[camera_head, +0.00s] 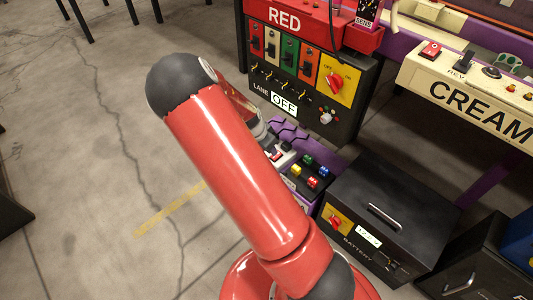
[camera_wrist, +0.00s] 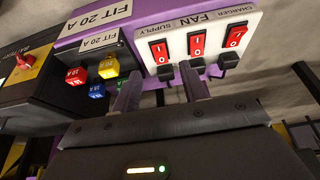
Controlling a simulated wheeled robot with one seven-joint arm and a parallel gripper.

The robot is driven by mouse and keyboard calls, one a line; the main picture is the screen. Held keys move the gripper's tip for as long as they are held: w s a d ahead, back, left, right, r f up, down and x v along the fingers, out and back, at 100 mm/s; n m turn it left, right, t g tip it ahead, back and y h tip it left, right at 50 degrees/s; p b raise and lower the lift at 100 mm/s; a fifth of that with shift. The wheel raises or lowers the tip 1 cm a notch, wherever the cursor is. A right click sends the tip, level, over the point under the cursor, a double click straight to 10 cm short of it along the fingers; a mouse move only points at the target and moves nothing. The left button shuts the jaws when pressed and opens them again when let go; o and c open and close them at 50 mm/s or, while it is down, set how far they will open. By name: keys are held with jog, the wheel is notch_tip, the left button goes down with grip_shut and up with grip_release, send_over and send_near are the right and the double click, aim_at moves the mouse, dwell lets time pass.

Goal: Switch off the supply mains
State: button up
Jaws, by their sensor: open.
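In the wrist view a white panel (camera_wrist: 255,22) carries three red rocker switches under the labels SUPPLY, FAN and CHARGER. The supply rocker (camera_wrist: 159,50) is the left one, the fan rocker (camera_wrist: 196,44) the middle one, and the charger rocker (camera_wrist: 234,36) the right one. I cannot tell which side of each is pressed. My gripper (camera_wrist: 160,72) is open and empty, its two fingers apart just below the panel, near the supply and fan rockers. Contact is not clear. In the head view my arm hides most of the gripper and part of the panel.
Black plugs (camera_wrist: 229,60) sit below the rockers. Left of the panel is a black fuse block with red, yellow, blue and green fuses (camera_wrist: 108,67). In the head view a battery box (camera_head: 400,195) stands right, and the RED lane panel (camera_head: 262,100) reads OFF. Left floor is open.

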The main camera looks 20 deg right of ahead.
aim_at(272, 158)
jog(key=b+x, duration=0.1)
jog(key=x, duration=0.6)
jog(key=shift+d+f+b, duration=0.1)
jog(key=shift+f+b, duration=0.15)
jog(key=shift+b, duration=0.1)
